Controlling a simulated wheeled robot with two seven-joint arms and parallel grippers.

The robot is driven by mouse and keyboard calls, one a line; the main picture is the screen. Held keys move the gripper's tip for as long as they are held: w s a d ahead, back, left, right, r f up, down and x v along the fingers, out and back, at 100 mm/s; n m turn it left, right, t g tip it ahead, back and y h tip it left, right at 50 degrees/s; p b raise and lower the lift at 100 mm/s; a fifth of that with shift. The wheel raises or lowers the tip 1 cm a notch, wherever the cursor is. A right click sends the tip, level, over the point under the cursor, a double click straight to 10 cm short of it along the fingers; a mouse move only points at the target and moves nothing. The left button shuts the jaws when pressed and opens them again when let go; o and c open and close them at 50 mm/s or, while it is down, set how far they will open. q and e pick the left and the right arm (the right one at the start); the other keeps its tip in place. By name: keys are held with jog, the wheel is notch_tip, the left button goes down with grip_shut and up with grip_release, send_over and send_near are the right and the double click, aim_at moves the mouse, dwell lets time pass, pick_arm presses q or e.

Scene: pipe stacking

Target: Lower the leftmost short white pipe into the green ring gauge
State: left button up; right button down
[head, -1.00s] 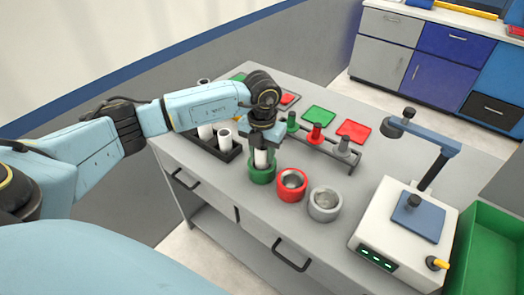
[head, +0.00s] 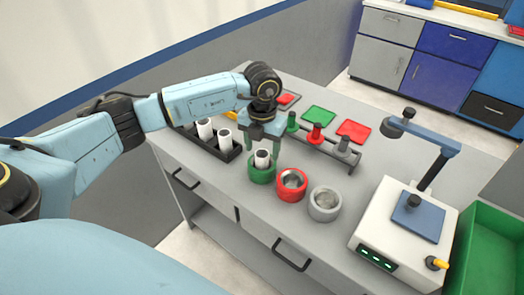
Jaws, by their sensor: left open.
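A short white pipe (head: 262,158) stands upright in the green ring gauge (head: 262,175), its top showing above the rim. My left gripper (head: 262,148) is open just above and around the pipe's top, with its fingers pointing down; whether a finger touches the pipe I cannot tell. Two more white pipes (head: 224,139) stand in the black rack (head: 228,155) to the left, partly behind my left arm. My right gripper is not in view.
A red ring gauge (head: 292,184) and a grey ring gauge (head: 324,204) stand to the right of the green one. Behind them is a rack with green, red (head: 316,133) and grey plugs. A white device (head: 390,225) with a lamp arm stands at the right, beside a green bin (head: 485,250).

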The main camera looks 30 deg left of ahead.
pick_arm(q)
notch_tip(320, 180, up, 11)
jog(key=shift+r+p, duration=0.15)
jog(key=shift+p, duration=0.15)
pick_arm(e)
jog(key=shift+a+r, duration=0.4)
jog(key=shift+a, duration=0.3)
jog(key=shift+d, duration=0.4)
